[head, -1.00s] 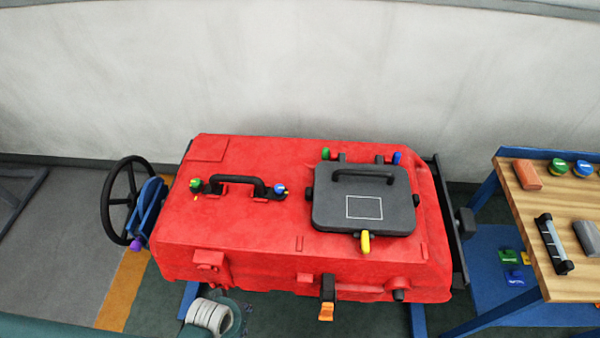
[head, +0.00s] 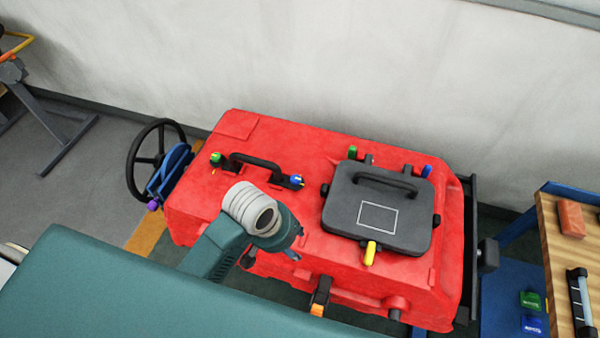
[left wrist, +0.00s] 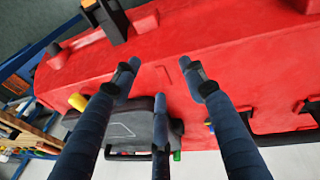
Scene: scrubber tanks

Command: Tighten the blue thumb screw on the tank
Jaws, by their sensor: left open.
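The red tank (head: 225,150) fills the middle of the head view. A blue thumb screw (head: 296,181) sits at the right end of the tank's small black handle (head: 255,163); a green one (head: 216,159) is at its left end. Another blue knob (head: 427,171) stands behind the grey lid (head: 350,205). My left gripper (head: 294,256) is over the tank's front part, nearer than the handle and apart from it. In the left wrist view its three dark fingers (left wrist: 162,78) are spread and empty above the red surface. My right gripper is out of view.
A yellow knob (head: 370,252) is at the lid's front. A black handwheel (head: 146,158) stands at the tank's left end. A wooden table (head: 553,235) with loose parts is at the right. A pale wall (head: 300,60) runs behind the tank.

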